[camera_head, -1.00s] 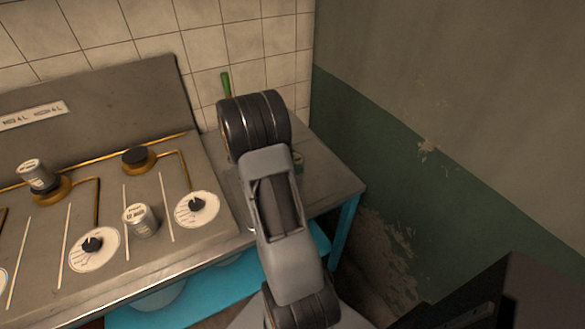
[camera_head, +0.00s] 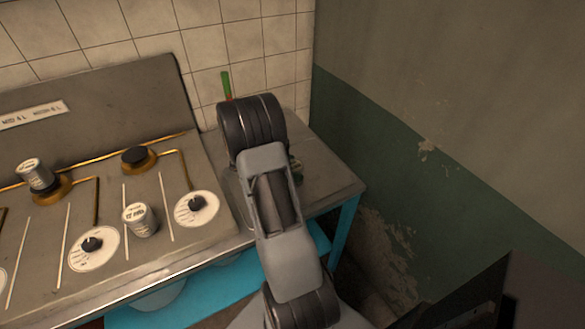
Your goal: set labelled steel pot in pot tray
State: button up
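Two small labelled steel pots show on the left. One labelled steel pot (camera_head: 35,174) stands on the left burner, tilted in the picture. The other labelled steel pot (camera_head: 140,219) stands on the stove top between two white dials. I cannot tell which one the task names. I cannot make out a pot tray for certain. My gripper is out of sight; only my arm's links show, reaching over the side table and hiding part of it.
The stove (camera_head: 200,240) has an empty right burner (camera_head: 139,158) and white dials with black knobs. A side table (camera_head: 330,182) stands at its right, with a green upright object (camera_head: 226,85) behind my arm. A green-and-grey wall (camera_head: 440,170) closes off the right.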

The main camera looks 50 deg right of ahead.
jog(key=shift+w+a+r, duration=0.1)
jog(key=shift+r, duration=0.2)
jog(key=v, duration=1.1)
jog(key=s+a+r+m+t+y, duration=0.2)
jog(key=s+a+m+t+y, duration=0.1)
jog(key=a, duration=0.5)
jog(key=s+a+r+m+t+y, duration=0.2)
jog(key=s+a+m+t+y, duration=0.1)
jog(key=a, duration=0.5)
jog(key=s+a+r+m+t+y, duration=0.2)
jog(key=s+a+m+t+y, duration=0.1)
jog(key=a, duration=0.5)
jog(key=shift+s+a+r+m+t+y, duration=0.45)
jog(key=shift+m+y, duration=0.25)
jog(key=shift+m, duration=0.5)
jog(key=shift+w, duration=0.1)
notch_tip(320, 180, up, 5)
jog(key=p, duration=0.4)
jog(key=shift+f, duration=0.25)
